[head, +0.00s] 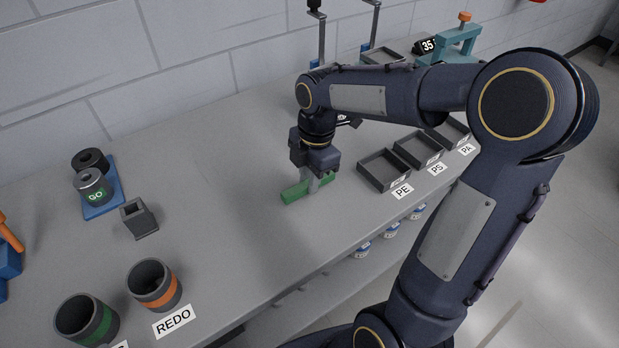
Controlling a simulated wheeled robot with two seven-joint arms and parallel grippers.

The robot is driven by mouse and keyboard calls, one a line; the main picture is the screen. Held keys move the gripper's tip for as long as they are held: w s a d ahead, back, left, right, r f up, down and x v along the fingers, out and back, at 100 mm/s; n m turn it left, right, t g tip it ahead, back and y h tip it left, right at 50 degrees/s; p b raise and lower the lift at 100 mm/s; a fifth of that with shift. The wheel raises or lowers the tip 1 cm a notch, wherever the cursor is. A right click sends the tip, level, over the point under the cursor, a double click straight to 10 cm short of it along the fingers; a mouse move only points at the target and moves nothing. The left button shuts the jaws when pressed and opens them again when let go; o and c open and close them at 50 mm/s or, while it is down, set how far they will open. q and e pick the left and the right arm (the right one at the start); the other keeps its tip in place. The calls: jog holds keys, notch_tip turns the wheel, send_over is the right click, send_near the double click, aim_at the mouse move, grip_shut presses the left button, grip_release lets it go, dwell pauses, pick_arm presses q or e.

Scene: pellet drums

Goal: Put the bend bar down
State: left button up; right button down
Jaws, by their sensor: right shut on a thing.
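A green bar (295,194), which I take to be the bend bar, is at the middle of the grey bench in the head view. My right gripper (314,184) points down over the bar and is shut on it. The bar looks level and on or very close to the bench top; I cannot tell whether it touches. The fingers hide the bar's middle. My left gripper is not in view.
Black trays labelled PE (382,172), PS (420,150) and PA (452,132) stand right of the bar. A green-banded cup (87,320), an orange-banded cup (155,285) by a REDO label and a small grey holder (139,219) stand left. Bench around the bar is clear.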

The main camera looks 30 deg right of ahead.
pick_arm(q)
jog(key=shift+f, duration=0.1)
pick_arm(e)
jog(key=shift+f, duration=0.2)
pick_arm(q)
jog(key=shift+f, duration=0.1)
pick_arm(e)
jog(key=shift+f, duration=0.15)
jog(key=c, duration=1.3)
grip_release()
